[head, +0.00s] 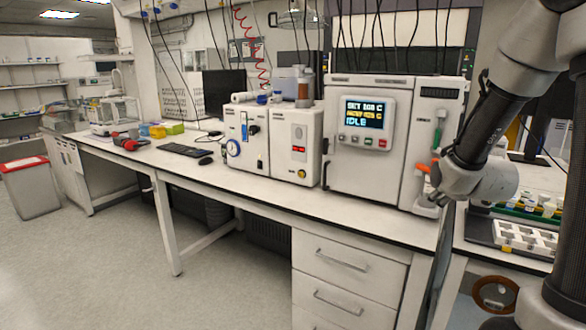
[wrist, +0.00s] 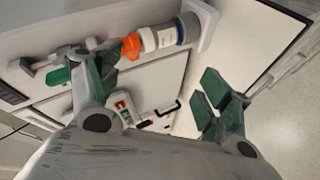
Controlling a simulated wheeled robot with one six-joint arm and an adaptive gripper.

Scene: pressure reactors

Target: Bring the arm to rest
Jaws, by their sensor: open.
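My arm (head: 490,125) hangs at the right side of the head view, with its wrist end in front of the right edge of the large white reactor (head: 365,150). My gripper shows in the wrist view (wrist: 160,85) with its two green-padded fingers spread apart and nothing between them. In the head view the fingers are mostly hidden by the wrist. The reactor's screen reads IDLE.
The white bench (head: 260,195) runs along the wall, with smaller instruments (head: 270,140), a keyboard (head: 185,150) and a mouse on it. A rack with vials and a white tray (head: 520,238) is at the right, near my arm. The floor (head: 110,270) at front left is clear.

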